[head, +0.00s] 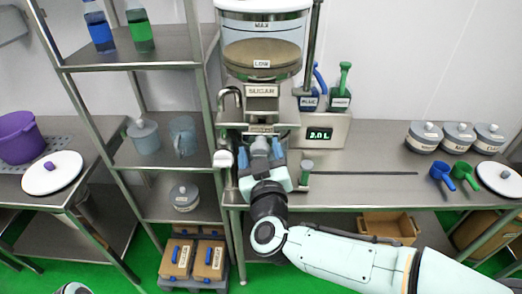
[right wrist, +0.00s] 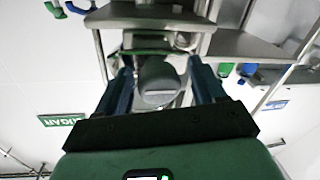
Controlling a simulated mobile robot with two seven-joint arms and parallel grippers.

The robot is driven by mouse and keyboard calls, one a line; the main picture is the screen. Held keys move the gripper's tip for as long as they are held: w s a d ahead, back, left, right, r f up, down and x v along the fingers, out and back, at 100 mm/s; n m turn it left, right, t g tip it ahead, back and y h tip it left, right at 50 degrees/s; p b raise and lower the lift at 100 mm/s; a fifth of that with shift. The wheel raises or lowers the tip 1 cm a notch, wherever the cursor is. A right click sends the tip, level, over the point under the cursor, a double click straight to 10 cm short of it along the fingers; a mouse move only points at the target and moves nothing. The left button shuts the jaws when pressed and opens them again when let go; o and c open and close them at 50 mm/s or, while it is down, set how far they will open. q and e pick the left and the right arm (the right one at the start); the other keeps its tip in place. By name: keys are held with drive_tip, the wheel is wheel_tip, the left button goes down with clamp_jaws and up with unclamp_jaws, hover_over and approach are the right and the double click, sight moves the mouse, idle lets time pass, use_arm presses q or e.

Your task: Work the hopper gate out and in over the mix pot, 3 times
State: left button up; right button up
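The hopper (head: 262,62) is a clear drum with tan contents to about its LOW mark, above a SUGAR label. The gate's grey round knob (head: 260,146) is below that label. My right gripper (head: 261,153) is at the knob, with one blue finger on each side. In the right wrist view the grey knob (right wrist: 158,82) sits between the blue fingers (right wrist: 165,88), with a gap visible beside it. The fingers look open around it, not closed on it. I cannot make out the mix pot; the gripper and arm cover the area below the hopper. My left gripper is not in view.
A display box (head: 320,131) with green digits stands right of the hopper. A thin dark rod (head: 365,173) lies on the bench. Grey lidded canisters (head: 424,136) and blue and green scoops (head: 441,172) are at the right. A metal shelf rack (head: 150,155) stands close at the left.

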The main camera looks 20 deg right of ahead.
drive_tip(key=shift+s, duration=0.1)
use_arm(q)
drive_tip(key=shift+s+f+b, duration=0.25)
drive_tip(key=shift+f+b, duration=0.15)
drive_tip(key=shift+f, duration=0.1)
use_arm(e)
drive_tip(key=s+a, duration=0.1)
drive_tip(key=s, duration=1.2)
drive_tip(key=shift+a, duration=0.4)
drive_tip(key=shift+o, duration=0.2)
